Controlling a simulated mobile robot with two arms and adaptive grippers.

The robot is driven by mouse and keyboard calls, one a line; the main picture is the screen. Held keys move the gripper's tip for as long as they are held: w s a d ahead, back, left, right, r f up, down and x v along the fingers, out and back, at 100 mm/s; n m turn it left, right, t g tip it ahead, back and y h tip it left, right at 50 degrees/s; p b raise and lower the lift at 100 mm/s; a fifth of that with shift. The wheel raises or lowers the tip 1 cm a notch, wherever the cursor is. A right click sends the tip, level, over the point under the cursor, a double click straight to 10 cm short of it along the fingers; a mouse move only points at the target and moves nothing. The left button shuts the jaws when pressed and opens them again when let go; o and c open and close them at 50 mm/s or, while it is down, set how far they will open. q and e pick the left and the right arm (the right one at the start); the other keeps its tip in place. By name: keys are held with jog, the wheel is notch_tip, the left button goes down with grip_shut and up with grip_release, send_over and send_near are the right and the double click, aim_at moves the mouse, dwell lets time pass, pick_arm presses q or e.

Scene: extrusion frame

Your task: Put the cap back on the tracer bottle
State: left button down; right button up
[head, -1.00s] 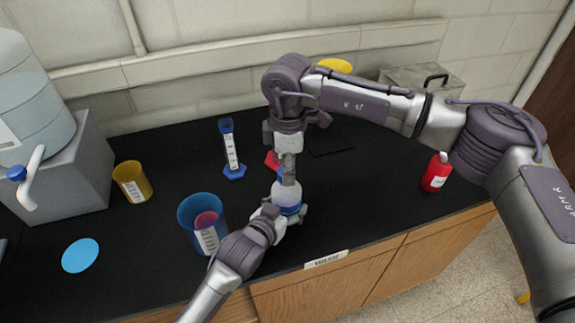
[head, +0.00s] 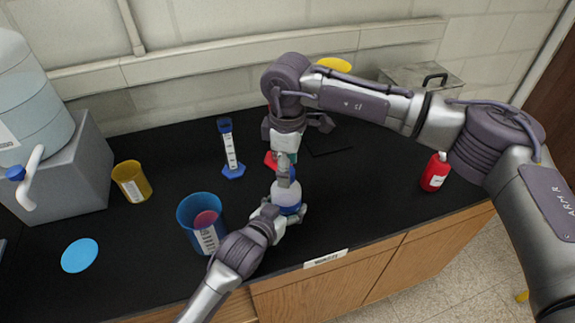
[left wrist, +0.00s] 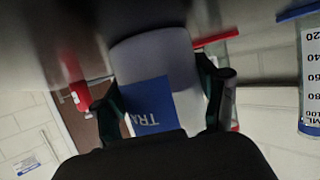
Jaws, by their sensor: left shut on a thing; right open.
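The tracer bottle (head: 286,193) is white with a blue label and stands upright near the counter's front edge. In the left wrist view the bottle (left wrist: 155,75) shows part of its label, "TRA", between two dark fingers. My left gripper (head: 283,213) is shut on its body.
A blue beaker (head: 187,214) with a pinkish-red thing in it stands left of my left gripper. A blue-based cylinder (head: 231,155), a yellow cup (head: 131,182) and a red bottle (head: 435,173) stand on the black counter (head: 350,205). A red object (head: 271,160) lies behind the right fingers.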

jog(key=shift+r, duration=2.25)
jog(key=shift+c, duration=0.2)
